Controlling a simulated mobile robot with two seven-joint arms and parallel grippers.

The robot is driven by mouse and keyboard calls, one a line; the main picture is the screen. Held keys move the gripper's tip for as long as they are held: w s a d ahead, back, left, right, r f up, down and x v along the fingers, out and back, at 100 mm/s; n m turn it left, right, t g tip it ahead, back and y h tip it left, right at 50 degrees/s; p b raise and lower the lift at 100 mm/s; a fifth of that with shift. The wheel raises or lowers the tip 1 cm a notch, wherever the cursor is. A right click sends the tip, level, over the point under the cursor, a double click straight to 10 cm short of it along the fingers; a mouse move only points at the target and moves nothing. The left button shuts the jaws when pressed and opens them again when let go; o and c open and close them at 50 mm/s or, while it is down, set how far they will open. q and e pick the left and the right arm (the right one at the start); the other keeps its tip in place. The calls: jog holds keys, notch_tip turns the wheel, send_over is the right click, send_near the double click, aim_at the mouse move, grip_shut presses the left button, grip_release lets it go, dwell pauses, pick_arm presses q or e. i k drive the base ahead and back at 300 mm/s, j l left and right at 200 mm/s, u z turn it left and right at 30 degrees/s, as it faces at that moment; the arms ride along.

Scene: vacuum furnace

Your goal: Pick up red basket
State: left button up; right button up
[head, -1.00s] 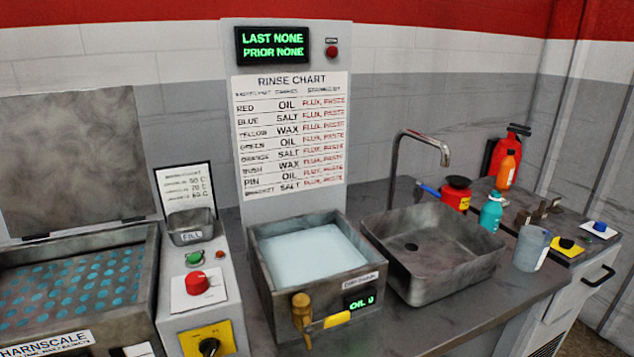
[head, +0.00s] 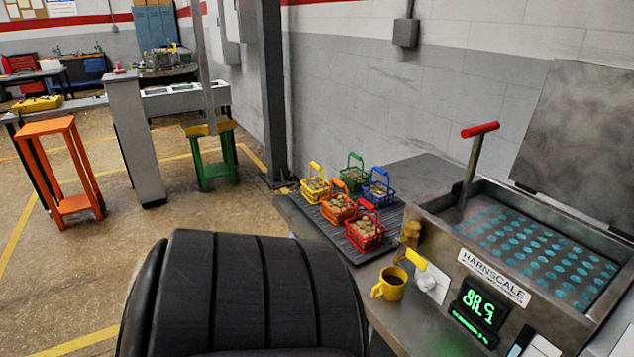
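The red basket (head: 366,233) stands upright on a dark ribbed mat at the left end of the bench, at the front right of a group of baskets. It holds several tan pieces, and its red handle (head: 366,209) stands up over it. An orange basket (head: 338,209) is just behind and left of it, and a blue basket (head: 379,191) is behind it. Neither of my grippers is in view.
Yellow (head: 314,190) and green (head: 352,178) baskets stand at the back of the mat (head: 412,182). A yellow mug (head: 391,284) of dark liquid stands in front, near the bench edge. The Harnscale tank (head: 530,245) with a red-handled lever (head: 480,130) is right. A black padded chair back (head: 240,290) fills the lower foreground.

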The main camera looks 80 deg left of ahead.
aim_at(366, 235)
jog(key=u, duration=2.2)
